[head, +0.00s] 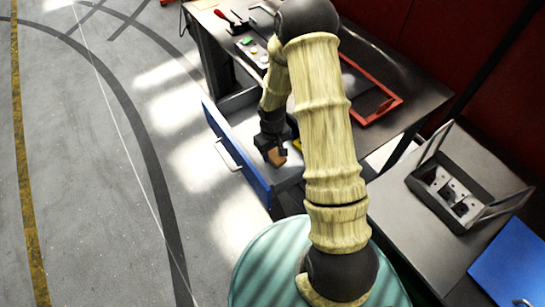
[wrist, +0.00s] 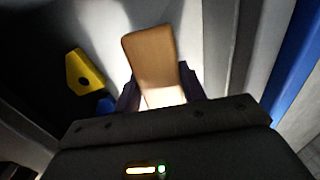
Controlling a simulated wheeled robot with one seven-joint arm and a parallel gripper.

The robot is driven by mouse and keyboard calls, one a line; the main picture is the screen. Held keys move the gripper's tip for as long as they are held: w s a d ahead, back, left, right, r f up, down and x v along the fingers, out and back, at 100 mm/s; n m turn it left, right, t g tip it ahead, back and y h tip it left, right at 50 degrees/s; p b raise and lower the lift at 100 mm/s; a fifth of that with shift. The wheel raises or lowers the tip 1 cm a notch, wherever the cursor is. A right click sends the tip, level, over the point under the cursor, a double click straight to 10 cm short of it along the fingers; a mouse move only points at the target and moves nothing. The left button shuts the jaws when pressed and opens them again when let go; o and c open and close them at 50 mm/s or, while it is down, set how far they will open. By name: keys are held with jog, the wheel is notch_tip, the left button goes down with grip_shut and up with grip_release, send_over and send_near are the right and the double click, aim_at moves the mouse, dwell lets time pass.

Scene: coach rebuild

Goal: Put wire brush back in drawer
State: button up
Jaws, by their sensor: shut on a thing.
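My gripper (head: 270,147) is inside the open blue-fronted drawer (head: 232,150), low and close to its light floor. It is shut on a tan wooden piece, which I take to be the wire brush (head: 276,157). In the wrist view the wooden piece (wrist: 153,60) stands up between the two dark fingers (wrist: 160,92) of my gripper. No bristles show. I cannot tell whether the brush touches the drawer floor.
A yellow piece with a dark hole (wrist: 86,70) and a blue piece (wrist: 106,105) lie in the drawer beside the fingers. A red tray (head: 372,115) sits on the dark workbench above. A grey tote with a handle (head: 450,190) stands at the right.

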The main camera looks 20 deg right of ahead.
aim_at(273, 151)
jog(key=shift+f, duration=1.9)
jog(key=o, duration=1.3)
jog(key=shift+f, duration=0.1)
notch_tip(273, 151, up, 12)
jog(key=shift+r, duration=0.15)
jog(key=shift+w, duration=0.1)
jog(key=shift+s, duration=0.2)
